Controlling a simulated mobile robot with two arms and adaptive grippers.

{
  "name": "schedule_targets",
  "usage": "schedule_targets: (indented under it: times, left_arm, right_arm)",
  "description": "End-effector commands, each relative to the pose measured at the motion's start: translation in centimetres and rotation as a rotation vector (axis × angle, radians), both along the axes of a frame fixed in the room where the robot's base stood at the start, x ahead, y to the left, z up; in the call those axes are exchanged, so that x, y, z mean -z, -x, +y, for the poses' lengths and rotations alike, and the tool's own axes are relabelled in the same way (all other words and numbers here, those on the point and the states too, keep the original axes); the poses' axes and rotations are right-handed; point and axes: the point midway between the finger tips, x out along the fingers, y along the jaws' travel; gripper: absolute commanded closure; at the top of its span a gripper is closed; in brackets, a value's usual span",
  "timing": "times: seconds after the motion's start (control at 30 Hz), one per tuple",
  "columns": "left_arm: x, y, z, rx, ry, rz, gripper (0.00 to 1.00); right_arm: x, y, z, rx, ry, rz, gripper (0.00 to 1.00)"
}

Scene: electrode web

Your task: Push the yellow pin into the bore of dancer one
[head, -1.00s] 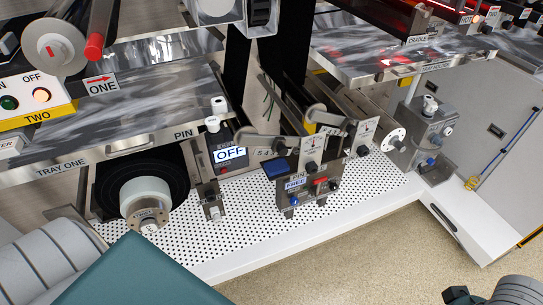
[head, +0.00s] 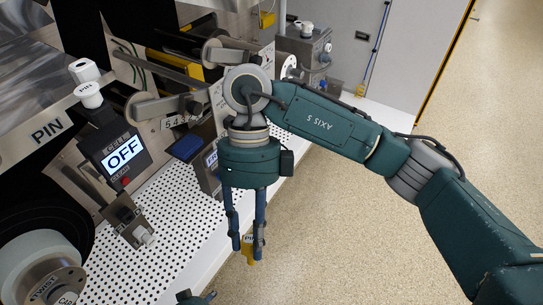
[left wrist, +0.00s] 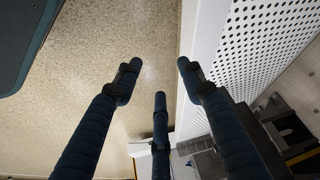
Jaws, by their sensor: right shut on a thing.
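My right gripper (head: 247,243) points down in front of the perforated bench and is shut on the yellow pin (head: 251,255). The pin's yellow lower end shows below the fingertips, over the floor beyond the bench edge. Grey dancer-like lever arms (head: 160,107) stand on the machine to the left of my right arm. I cannot tell which is dancer one, and I cannot make out its bore. My right wrist hides part of this area. My left gripper just shows at the bottom edge of the head view; in the left wrist view (left wrist: 155,85) its fingers are apart and empty.
A box with a blue top (head: 187,147) is just left of my right gripper. The floor (head: 330,220) at right is clear.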

Motion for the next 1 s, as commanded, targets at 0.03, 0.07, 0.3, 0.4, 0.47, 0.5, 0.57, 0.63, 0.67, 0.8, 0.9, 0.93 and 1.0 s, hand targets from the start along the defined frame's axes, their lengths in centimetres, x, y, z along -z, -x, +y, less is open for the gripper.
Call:
schedule_targets:
  times: [0.03,0.07,0.3,0.4,0.47,0.5,0.57,0.63,0.67,0.8,0.9,0.93,1.0]
  left_arm:
    - [0.5,-1.0,-0.2,0.000,0.004,-0.024,0.60]
    - [0.2,-1.6,-0.3,-0.001,0.007,-0.036,0.60]
    - [-2.8,-5.0,-1.0,-0.002,0.026,-0.134,0.60]
    - [-4.2,-5.9,-1.1,-0.003,0.032,-0.173,0.60]
    - [-5.1,-6.3,-1.2,-0.004,0.038,-0.196,0.60]
    - [-5.7,-6.5,-1.3,-0.004,0.039,-0.209,0.60]
    - [-6.6,-6.7,-1.3,-0.003,0.043,-0.227,0.60]
    - [-7.4,-6.8,-1.3,-0.004,0.045,-0.242,0.60]
    - [-7.7,-6.9,-1.4,-0.004,0.047,-0.249,0.60]
    - [-8.8,-7.0,-1.4,-0.004,0.052,-0.273,0.60]
    - [-9.5,-7.0,-1.4,-0.004,0.055,-0.290,0.60]
    - [-9.7,-7.0,-1.4,-0.004,0.056,-0.297,0.60]
    - [-10.2,-6.9,-1.4,-0.004,0.058,-0.308,0.60]
  right_arm:
    - [1.1,-0.2,0.5,0.138,-0.013,0.039,1.00]
    - [1.1,-0.3,0.8,0.224,-0.018,0.060,1.00]
    - [2.0,-3.8,-1.4,0.926,-0.131,0.213,1.00]
    - [3.0,-5.6,-4.1,1.193,-0.213,0.261,1.00]
    - [3.6,-6.5,-5.8,1.334,-0.267,0.283,1.00]
    - [4.0,-7.1,-7.0,1.414,-0.304,0.296,1.00]
    - [4.4,-7.8,-8.4,1.510,-0.357,0.312,1.00]
    - [4.9,-8.6,-9.9,1.598,-0.411,0.326,1.00]
    - [5.1,-8.9,-10.4,1.627,-0.432,0.331,1.00]
    - [6.1,-10.1,-12.7,1.745,-0.527,0.350,1.00]
    - [7.0,-11.3,-14.2,1.816,-0.598,0.362,1.00]
    - [7.3,-11.7,-14.6,1.837,-0.623,0.367,1.00]
    - [8.0,-12.9,-15.6,1.881,-0.683,0.377,1.00]
